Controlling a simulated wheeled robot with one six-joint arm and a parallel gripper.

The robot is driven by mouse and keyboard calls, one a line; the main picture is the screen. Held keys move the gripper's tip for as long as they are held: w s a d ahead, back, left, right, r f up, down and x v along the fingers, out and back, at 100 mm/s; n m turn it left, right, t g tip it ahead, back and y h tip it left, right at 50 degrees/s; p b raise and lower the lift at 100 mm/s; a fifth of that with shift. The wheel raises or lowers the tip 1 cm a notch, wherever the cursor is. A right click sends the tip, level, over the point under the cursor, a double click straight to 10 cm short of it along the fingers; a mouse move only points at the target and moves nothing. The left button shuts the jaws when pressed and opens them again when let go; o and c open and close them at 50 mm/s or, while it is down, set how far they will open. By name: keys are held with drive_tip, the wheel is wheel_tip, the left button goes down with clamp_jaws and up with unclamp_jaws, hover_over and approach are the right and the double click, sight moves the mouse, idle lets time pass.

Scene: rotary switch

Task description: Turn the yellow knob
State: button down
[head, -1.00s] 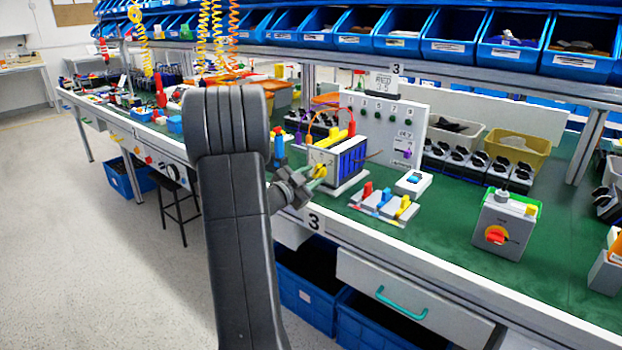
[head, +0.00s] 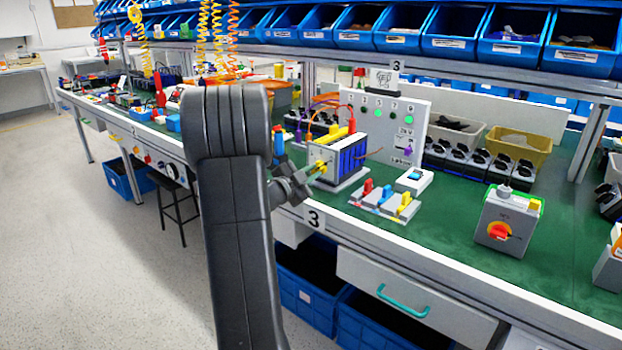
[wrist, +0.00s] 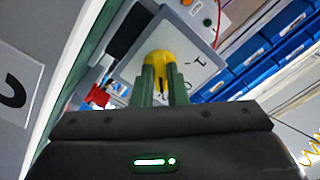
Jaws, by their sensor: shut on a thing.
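The yellow knob (wrist: 159,57) sits on the pale front plate (wrist: 201,62) of a box, with dark marks on the plate beside it. My gripper (wrist: 160,77) has its two green fingers on either side of the knob and is shut on it. A dark slot or line shows between the fingers on the knob. In the head view my gripper (head: 316,171) is at the pale front of the blue-sided box (head: 350,158), and the knob is mostly hidden there by the fingers. The knob's exact angle is hard to tell.
Red, blue and yellow levers (head: 386,201) stand right of the box on the green bench top (head: 440,232). A grey box with a red rotary handle (head: 499,232) is farther right. An upright panel (head: 400,110) stands behind. Blue bins (head: 455,35) line the shelf above.

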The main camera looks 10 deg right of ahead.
drive_tip(key=c, duration=1.4)
unclamp_jaws()
drive_tip(key=shift+c, duration=0.2)
drive_tip(key=p+v, duration=0.1)
drive_tip(key=v, duration=1.3)
drive_tip(key=shift+p, duration=0.35)
drive_tip(key=shift+w+d, duration=0.1)
drive_tip(key=shift+d, duration=0.05)
drive_tip(key=b+x, duration=0.1)
drive_tip(key=x, duration=1.3)
drive_tip(key=shift+n+p, duration=0.35)
drive_tip(key=shift+n, duration=0.35)
